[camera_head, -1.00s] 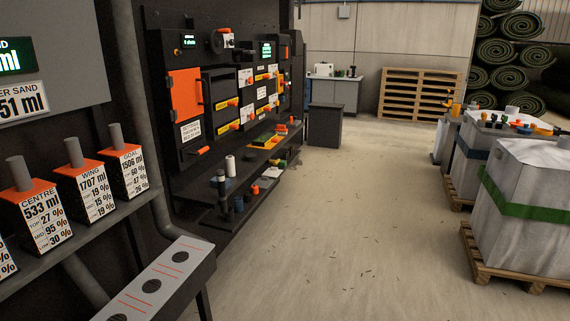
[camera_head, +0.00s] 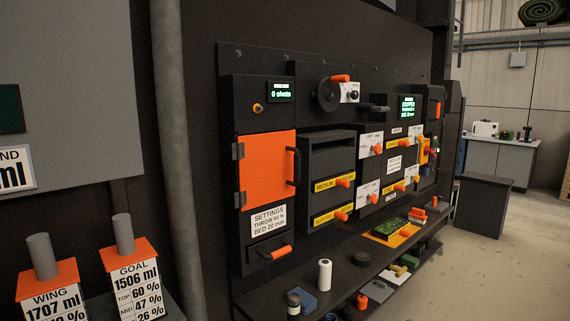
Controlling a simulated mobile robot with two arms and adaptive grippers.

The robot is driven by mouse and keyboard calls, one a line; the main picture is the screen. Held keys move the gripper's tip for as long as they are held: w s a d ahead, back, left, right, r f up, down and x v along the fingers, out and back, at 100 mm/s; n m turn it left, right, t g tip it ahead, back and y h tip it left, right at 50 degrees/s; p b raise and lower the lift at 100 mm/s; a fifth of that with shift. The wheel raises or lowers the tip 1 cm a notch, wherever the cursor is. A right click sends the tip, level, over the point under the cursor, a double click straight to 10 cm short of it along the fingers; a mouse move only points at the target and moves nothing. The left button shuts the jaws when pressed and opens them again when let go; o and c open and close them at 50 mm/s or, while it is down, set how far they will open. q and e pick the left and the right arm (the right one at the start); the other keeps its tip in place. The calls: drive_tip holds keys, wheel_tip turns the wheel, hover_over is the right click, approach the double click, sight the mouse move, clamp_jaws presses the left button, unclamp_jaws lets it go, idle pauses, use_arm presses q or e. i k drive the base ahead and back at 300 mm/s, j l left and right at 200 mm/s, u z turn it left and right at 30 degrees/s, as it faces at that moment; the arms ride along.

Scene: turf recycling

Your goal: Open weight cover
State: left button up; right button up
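A dark machine panel (camera_head: 330,110) stands along the left wall. An orange door (camera_head: 267,172) on it is closed, with hinges on its left and a dark handle (camera_head: 293,166) on its right. A small display above it reads "0 shots" (camera_head: 281,91). A dark crank wheel (camera_head: 329,95) with an orange knob sits to the upper right of the door. No part is labelled as the weight cover, so I cannot tell which one it is. Neither of my grippers is in view.
Below the panel a dark shelf (camera_head: 290,290) holds a white cylinder (camera_head: 325,275) and a green item on an orange tray (camera_head: 391,229). Labelled boxes (camera_head: 131,270) stand at the lower left. A dark cabinet (camera_head: 482,205) stands at the right. The floor (camera_head: 470,275) there is clear.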

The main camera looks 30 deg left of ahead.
sight(270, 164)
drive_tip(key=i+u, duration=0.4)
drive_tip(key=i+l+u, duration=0.25)
drive_tip(key=u, duration=0.15)
drive_tip(key=i+l+u, duration=0.25)
drive_tip(key=u, duration=0.15)
drive_tip(key=i+l+u, duration=0.4)
drive_tip(key=k, duration=0.1)
